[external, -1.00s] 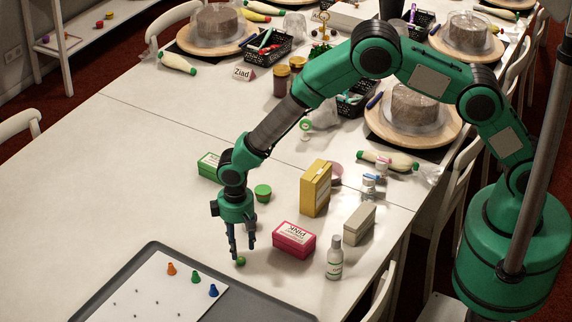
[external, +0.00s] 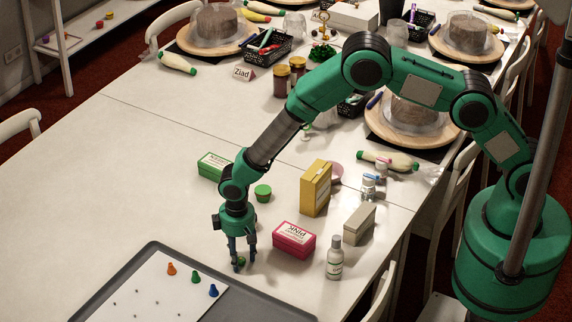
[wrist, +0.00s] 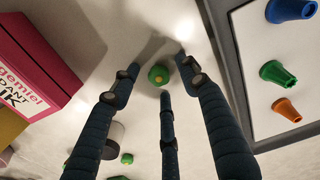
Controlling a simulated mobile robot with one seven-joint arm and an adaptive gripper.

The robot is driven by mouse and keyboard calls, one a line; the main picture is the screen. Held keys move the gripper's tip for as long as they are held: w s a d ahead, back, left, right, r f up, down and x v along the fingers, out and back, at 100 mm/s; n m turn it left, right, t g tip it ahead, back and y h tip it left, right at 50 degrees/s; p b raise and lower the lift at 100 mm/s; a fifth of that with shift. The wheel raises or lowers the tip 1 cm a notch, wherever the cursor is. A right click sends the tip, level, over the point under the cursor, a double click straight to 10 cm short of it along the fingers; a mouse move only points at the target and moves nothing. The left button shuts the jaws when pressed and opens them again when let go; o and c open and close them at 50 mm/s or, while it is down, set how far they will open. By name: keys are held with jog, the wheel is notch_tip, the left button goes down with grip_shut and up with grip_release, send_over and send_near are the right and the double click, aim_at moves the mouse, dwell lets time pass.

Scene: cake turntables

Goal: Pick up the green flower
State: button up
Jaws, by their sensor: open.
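The green flower appears as a small round green piece (wrist: 158,75) with a lighter centre, on the white table in the wrist view. In the external view the green flower (external: 241,261) is partly hidden by my fingers. My gripper (external: 240,264) points down over it, with its dark fingers spread on either side. In the wrist view my gripper (wrist: 163,75) is open, with the green flower between its fingertips. I cannot tell whether any finger touches it.
A pink box (external: 294,240) stands close right of my gripper. A yellow box (external: 315,188), a grey box (external: 359,223) and a bottle (external: 335,258) stand farther right. A grey tray (external: 90,303) with a white board and orange, green and blue pieces lies at front left. The left table is clear.

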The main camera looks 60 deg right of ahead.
aim_at(240, 258)
dwell(0.4)
jog(key=c, duration=0.9)
jog(key=shift+o, duration=0.2)
jog(key=shift+r, duration=0.1)
notch_tip(240, 258, up, 10)
jog(key=p, duration=0.1)
dwell(0.3)
